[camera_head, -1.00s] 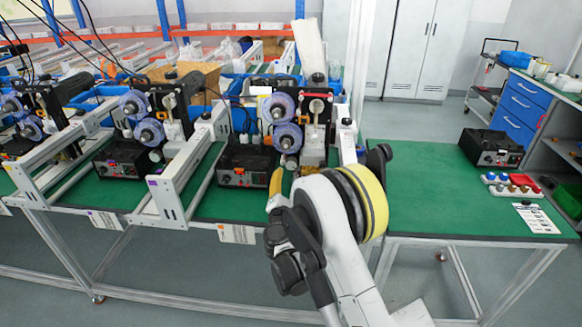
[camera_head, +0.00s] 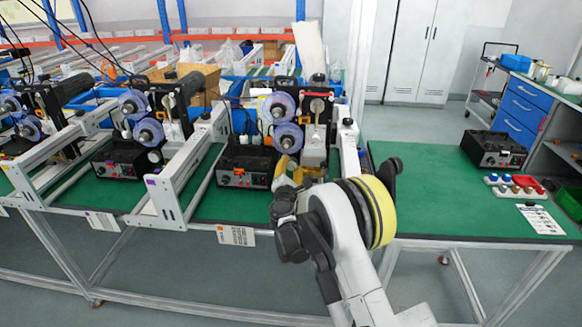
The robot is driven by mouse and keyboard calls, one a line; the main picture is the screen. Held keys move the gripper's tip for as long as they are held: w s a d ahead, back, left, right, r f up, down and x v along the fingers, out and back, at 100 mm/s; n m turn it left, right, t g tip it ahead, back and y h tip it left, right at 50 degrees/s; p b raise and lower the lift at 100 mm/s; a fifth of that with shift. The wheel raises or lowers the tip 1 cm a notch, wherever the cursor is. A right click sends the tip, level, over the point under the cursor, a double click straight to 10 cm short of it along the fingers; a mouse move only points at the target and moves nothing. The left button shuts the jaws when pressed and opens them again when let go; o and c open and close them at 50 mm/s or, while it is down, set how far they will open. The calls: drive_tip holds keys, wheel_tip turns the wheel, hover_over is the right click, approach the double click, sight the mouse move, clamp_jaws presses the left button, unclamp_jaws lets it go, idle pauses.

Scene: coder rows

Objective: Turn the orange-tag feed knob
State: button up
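The white sheet with an orange tag (camera_head: 236,235) hangs on the table's front edge. Behind it, a black control box (camera_head: 246,166) stands on the green top, with small knobs and a red one (camera_head: 239,172) on its front face. I cannot tell which knob is the feed knob. I see no contact with a knob, and the finger opening is unclear.
Similar machines with a black box (camera_head: 118,160) stand in a row to the left, divided by white rails (camera_head: 190,165).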

drive_tip(key=shift+c, duration=0.9)
drive_tip(key=shift+m, duration=0.3)
drive_tip(key=m+b, duration=0.2)
drive_tip(key=m, duration=0.3)
drive_tip(key=m+b, duration=0.1)
drive_tip(key=m, duration=0.5)
drive_tip(key=shift+r, duration=0.2)
drive_tip(key=shift+a+m, duration=0.1)
drive_tip(key=shift+m, duration=0.3)
drive_tip(key=o, duration=1.2)
